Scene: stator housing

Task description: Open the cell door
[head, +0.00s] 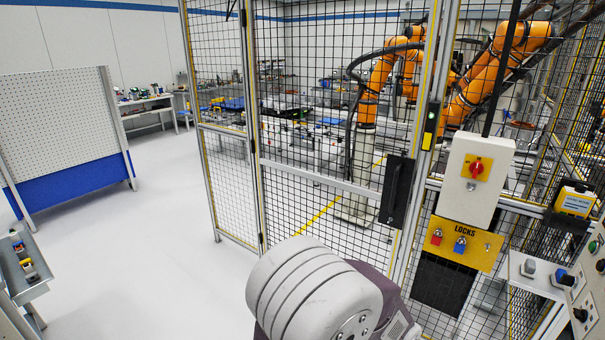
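The cell door (330,183) is a wire-mesh panel in a metal frame in the middle of the head view. It looks shut against the post on its right. A black handle (397,190) is on its right edge. A slim black and yellow device (431,125) sits on the post above and to the right of the handle. A large grey arm link of mine covers the bottom of the door. Neither of my grippers shows.
Right of the door are a white box with a red rotary switch (477,168), a yellow LOCKS board (465,243) with padlocks, and a control panel (585,285). Orange robot arms (375,75) stand behind the mesh. A pegboard stand (62,125) is at left; the floor between is clear.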

